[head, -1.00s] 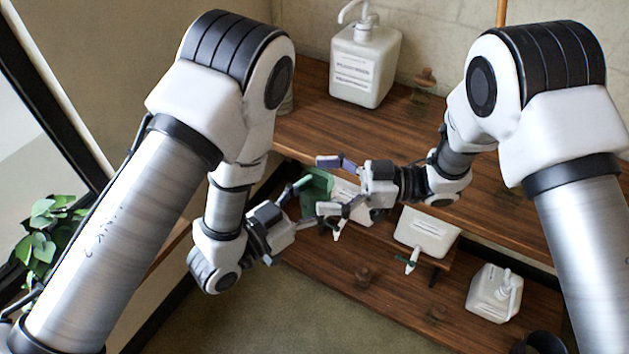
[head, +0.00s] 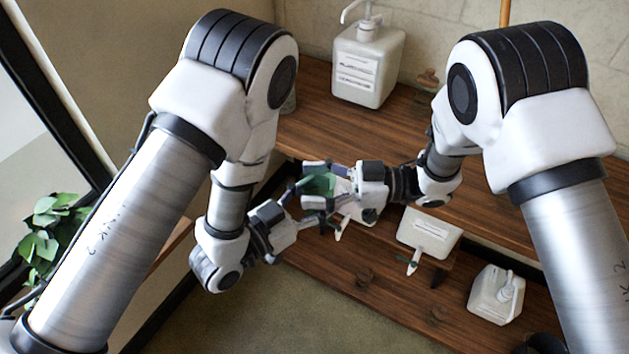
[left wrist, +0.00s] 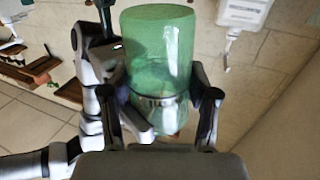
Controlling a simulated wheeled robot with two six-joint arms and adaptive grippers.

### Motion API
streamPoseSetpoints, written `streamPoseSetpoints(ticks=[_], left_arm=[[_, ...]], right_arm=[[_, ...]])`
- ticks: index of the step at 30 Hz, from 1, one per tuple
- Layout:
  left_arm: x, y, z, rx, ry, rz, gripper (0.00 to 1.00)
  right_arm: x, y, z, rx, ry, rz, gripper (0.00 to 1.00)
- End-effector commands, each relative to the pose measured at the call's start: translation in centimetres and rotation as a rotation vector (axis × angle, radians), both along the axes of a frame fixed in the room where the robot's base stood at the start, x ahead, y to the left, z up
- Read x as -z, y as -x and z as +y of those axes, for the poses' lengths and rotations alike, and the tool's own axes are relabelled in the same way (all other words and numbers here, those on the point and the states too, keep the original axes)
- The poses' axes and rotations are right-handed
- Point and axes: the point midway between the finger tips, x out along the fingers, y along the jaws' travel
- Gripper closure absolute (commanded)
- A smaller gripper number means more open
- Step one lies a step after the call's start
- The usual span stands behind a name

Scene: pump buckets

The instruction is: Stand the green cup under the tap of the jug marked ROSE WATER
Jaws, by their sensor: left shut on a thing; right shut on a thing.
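The green cup (head: 318,186) is translucent and held in the air by both my grippers, in front of the shelves. In the left wrist view the cup (left wrist: 158,50) stands between the fingers of my left gripper (left wrist: 156,105). My left gripper (head: 306,204) is shut on it from the lower left. My right gripper (head: 316,184) reaches in from the right and is shut on it too. One white jug (head: 352,208) with a tap is partly hidden behind my right gripper. Another white jug (head: 432,230) with a tap (head: 412,266) stands to its right. Their labels are too small to read.
A white pump bottle (head: 367,70) stands on the upper wooden shelf (head: 310,125), beside a small stoppered jar (head: 427,80). Another pump bottle (head: 497,293) stands on the lower shelf (head: 385,305) near a dark container (head: 546,343). A plant (head: 45,235) is at far left.

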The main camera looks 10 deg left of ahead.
Motion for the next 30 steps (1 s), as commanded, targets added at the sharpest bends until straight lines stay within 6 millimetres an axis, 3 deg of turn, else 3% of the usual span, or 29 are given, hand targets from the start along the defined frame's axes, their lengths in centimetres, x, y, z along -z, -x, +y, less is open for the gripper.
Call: streamPoseSetpoints(ticks=[3,4,6,16,20,30], left_arm=[[-0.1,0.3,-0.2,0.010,0.001,0.000,0.75],[-0.1,0.3,-0.2,0.010,0.001,0.000,0.75],[-0.1,0.3,-0.2,0.010,0.001,0.000,0.75],[-0.1,0.1,-0.1,0.005,0.001,0.000,0.75],[-0.1,0.1,-0.1,0.004,0.001,-0.001,0.75],[0.0,0.1,0.0,0.003,0.001,-0.001,0.75]], right_arm=[[0.0,-0.4,0.0,0.013,0.003,-0.007,0.66],[0.0,-0.4,0.0,0.013,0.003,-0.007,0.28],[0.0,-0.4,0.0,0.013,0.002,-0.006,0.04],[0.0,-0.2,-0.1,0.008,0.002,-0.003,0.04],[0.0,-0.4,-1.0,0.009,0.000,-0.002,0.04],[-0.1,-1.6,-8.1,0.011,-0.002,-0.003,0.04]])
